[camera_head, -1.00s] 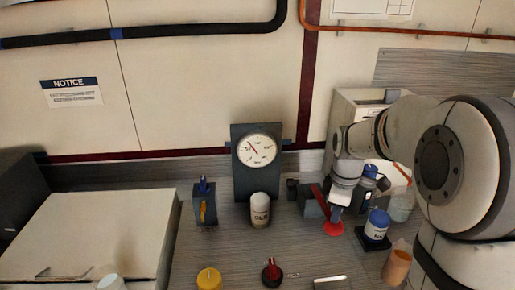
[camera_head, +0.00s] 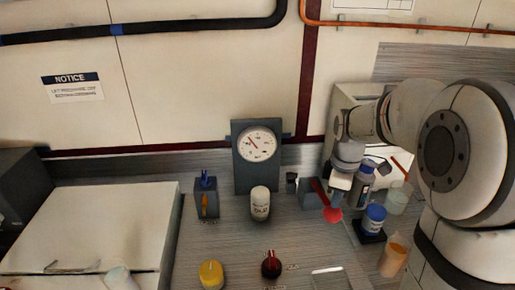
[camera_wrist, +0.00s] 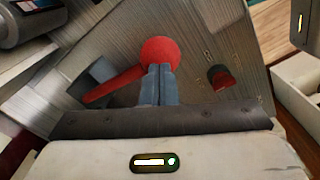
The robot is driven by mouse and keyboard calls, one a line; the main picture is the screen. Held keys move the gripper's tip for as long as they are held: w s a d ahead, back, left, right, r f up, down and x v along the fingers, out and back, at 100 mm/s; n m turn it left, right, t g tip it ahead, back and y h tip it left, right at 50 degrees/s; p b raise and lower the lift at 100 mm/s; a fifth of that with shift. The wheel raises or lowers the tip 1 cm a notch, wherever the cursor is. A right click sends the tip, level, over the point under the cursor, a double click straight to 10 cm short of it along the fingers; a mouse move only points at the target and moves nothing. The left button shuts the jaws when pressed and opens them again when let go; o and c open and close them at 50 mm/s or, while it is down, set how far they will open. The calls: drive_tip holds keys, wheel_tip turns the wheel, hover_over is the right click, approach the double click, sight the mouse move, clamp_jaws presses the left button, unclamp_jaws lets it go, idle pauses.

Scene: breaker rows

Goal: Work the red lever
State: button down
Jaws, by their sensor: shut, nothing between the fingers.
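The red lever (camera_head: 321,195) slopes from a grey block (camera_head: 308,193) on the bench down to a round red knob (camera_head: 333,215). In the wrist view the lever's arm (camera_wrist: 110,87) runs from the grey block (camera_wrist: 88,80) to the knob (camera_wrist: 160,49). My gripper (camera_head: 337,203) is shut and empty, with its fingertips just above the knob in the head view. In the wrist view the closed fingers (camera_wrist: 158,72) overlap the knob's near edge. I cannot tell whether they touch it.
A blue-lidded jar (camera_head: 374,219) stands close to the right of the knob, with an orange cup (camera_head: 393,260) nearer. A white bottle (camera_head: 260,204) stands before the gauge (camera_head: 257,145). A dark red rotary knob (camera_head: 271,264) and a yellow one (camera_head: 211,274) are in front.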

sight(334, 209)
drive_tip(key=shift+f, duration=0.15)
drive_tip(key=shift+f+b, duration=1.9)
drive_tip(key=shift+f, duration=0.55)
drive_tip(key=shift+r, duration=0.15)
drive_tip(key=shift+r+p, duration=2)
drive_tip(key=shift+r, duration=0.45)
drive_tip(key=shift+r, duration=0.1)
wheel_tip(334, 209, up, 5)
drive_tip(key=p, duration=0.4)
